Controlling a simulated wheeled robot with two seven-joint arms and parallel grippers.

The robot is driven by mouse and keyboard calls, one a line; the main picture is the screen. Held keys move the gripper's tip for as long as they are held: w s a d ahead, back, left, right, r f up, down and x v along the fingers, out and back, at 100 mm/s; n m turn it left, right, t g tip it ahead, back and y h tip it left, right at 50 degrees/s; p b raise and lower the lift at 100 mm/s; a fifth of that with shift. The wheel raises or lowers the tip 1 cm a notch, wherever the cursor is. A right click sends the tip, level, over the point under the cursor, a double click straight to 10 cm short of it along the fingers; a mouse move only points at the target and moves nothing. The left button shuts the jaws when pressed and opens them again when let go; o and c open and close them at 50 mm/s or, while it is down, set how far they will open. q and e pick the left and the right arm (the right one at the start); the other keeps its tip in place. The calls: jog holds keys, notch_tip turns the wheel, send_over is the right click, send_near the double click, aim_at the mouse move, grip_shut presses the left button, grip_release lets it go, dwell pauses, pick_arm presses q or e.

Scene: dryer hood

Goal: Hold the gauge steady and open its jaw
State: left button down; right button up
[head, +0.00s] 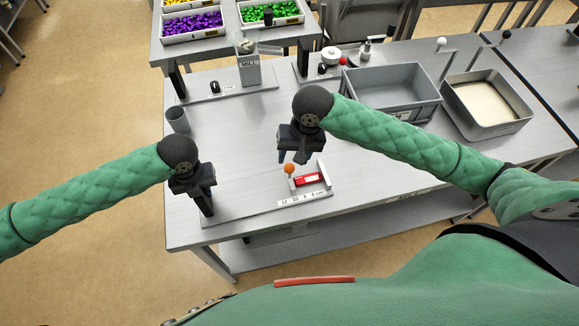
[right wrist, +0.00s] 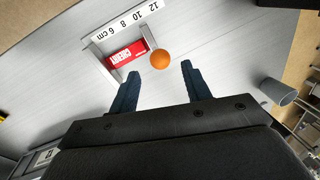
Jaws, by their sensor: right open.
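The gauge (head: 301,198) lies near the front edge of the grey table, with a white cm scale and upright jaws; it also shows in the right wrist view (right wrist: 125,22). A red box marked CHERRY (head: 306,180) sits between its jaws and also shows in the right wrist view (right wrist: 126,55). An orange ball knob (head: 289,169) is beside the box. My right gripper (head: 291,157) is open and empty above and behind the knob; in the right wrist view its fingers (right wrist: 160,84) point toward it. My left gripper (head: 207,207) points down left of the scale; its finger gap and any contact are hidden.
A grey cup (head: 177,120) stands at the table's left. A grey bin (head: 392,88) and a metal tray with pale contents (head: 487,105) stand at the right. A mill (head: 248,66) and bins of purple (head: 193,25) and green pieces (head: 270,13) are farther back.

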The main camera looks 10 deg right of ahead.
aim_at(290, 166)
jog(key=f, duration=0.4)
jog(key=a+f, duration=0.1)
jog(key=f, duration=0.1)
jog(key=shift+w+f, duration=0.1)
jog(key=shift+f, duration=0.15)
jog(key=shift+c, duration=0.5)
grip_shut()
jog(key=shift+a, duration=0.2)
